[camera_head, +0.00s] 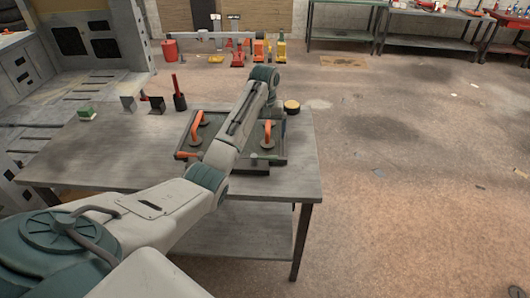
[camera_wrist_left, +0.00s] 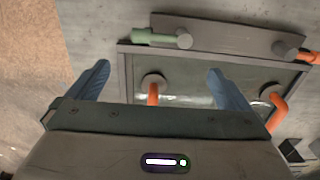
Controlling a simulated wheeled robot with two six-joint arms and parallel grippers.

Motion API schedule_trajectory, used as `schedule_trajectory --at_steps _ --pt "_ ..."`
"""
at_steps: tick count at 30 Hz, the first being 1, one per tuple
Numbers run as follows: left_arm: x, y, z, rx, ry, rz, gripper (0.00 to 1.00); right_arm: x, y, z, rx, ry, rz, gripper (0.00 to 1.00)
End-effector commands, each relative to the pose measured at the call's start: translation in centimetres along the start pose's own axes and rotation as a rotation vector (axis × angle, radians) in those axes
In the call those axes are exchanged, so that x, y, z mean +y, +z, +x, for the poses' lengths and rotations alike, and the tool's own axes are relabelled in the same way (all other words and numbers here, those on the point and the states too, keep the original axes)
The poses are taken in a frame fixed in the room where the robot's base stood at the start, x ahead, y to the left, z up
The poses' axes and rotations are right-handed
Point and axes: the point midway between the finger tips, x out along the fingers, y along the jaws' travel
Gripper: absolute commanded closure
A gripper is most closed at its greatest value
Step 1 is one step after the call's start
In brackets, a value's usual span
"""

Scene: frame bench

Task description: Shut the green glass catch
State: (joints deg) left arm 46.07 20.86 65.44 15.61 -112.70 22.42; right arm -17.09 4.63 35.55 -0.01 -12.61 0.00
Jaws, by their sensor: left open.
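The green catch (camera_wrist_left: 153,37) is a short green lever on a grey round pivot (camera_wrist_left: 184,40). In the left wrist view it sits on a plate along the upper edge of a dark frame (camera_wrist_left: 124,75) with a glass pane, its lever pointing left, roughly along the edge. In the head view the catch (camera_head: 264,156) is at the frame's near side, right of my arm. My left gripper (camera_wrist_left: 158,72) is open and empty, its fingers over the pane side of the frame, apart from the catch. My arm hides part of the frame in the head view. My right gripper is out of view.
Orange handles (camera_head: 196,128) stand on the pane, and an orange catch (camera_head: 187,155) is at the frame's near left. A yellow-topped round pot (camera_head: 292,107), a dark red-handled tool (camera_head: 179,95) and a green block (camera_head: 86,113) stand on the bench (camera_head: 110,150). The bench's left front is clear.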

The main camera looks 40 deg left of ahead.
Motion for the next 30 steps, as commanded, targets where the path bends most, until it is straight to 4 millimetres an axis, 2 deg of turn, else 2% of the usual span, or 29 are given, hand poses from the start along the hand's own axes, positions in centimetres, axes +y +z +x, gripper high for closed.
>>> schedule_trajectory --at_steps 9,16,21,29,30 --pt "-0.1 0.2 5.3 -0.005 -0.003 0.001 0.00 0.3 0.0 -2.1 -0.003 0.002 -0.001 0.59" --pt "0.0 0.1 9.0 -0.002 -0.001 0.002 0.00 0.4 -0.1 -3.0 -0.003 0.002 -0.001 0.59" --pt "0.0 0.1 10.2 0.000 -0.001 0.002 0.00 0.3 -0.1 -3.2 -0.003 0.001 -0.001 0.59" --pt "0.0 0.1 10.4 0.001 -0.001 0.002 0.00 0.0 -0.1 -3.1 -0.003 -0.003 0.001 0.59" --pt "0.0 0.1 10.4 0.001 -0.001 0.002 0.04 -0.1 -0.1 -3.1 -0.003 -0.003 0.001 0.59"
